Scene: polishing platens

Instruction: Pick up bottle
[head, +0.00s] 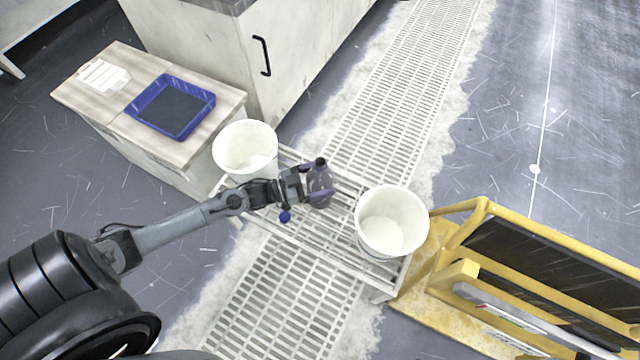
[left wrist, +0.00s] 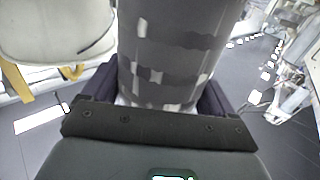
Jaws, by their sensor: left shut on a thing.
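The bottle (head: 319,180) is dark purple with a black cap and stands about upright at the middle of the head view, between two white buckets. My left gripper (head: 316,192) comes in from the left and is shut on it, with a finger on either side of its body. In the left wrist view the bottle (left wrist: 172,55) fills the middle, dark with pale worn patches, between the fingers. Its base is hard to see, so I cannot tell whether it touches the rack. My right gripper is not in view.
A slatted white rack (head: 300,243) lies under the bottle. One white bucket (head: 245,148) stands behind the left arm, another (head: 391,222) to the right. A small blue object (head: 285,216) is below the gripper. A yellow cart (head: 440,262) stands at right; a blue tray (head: 172,106) lies on a cabinet.

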